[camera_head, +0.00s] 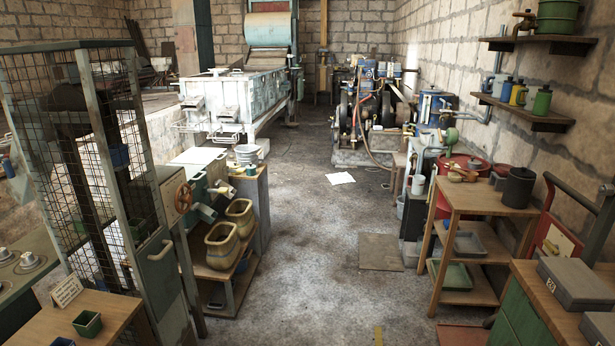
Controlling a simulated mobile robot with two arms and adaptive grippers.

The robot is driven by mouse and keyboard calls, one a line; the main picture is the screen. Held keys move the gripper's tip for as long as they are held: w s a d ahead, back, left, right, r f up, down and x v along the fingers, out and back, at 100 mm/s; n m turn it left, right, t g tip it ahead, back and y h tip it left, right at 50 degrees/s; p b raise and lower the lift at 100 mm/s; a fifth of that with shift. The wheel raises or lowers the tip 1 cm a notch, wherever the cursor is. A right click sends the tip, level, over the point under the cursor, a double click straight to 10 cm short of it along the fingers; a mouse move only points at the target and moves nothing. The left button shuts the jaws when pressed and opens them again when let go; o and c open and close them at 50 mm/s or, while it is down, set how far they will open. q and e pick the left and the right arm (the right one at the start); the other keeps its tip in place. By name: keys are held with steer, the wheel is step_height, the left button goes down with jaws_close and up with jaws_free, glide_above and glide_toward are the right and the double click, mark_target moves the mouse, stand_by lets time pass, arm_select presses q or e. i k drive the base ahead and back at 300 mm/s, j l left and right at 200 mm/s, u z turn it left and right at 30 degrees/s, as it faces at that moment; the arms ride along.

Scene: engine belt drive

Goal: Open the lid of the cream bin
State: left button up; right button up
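I cannot clearly make out a cream bin with a lid. A pale, flat-topped greenish box (198,157) stands at centre left, behind the wooden shelf unit; its top looks closed, but I cannot tell if this is a lid. Two yellowish-cream tubs, one in front (221,246) and one behind (240,214), sit on the shelf unit with their tops open. Neither of my grippers shows in the head view.
A wire-mesh cage (98,150) stands at the left. A wooden table (482,199) and a bench (541,292) line the right. A white sheet (340,178) and a brown mat (380,252) lie on the floor. The middle aisle is mostly clear.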

mark_target(195, 155)
steer(key=i+u, duration=0.15)
steer(key=i, duration=0.85)
steer(key=i+l+u, duration=0.15)
steer(key=i, duration=0.9)
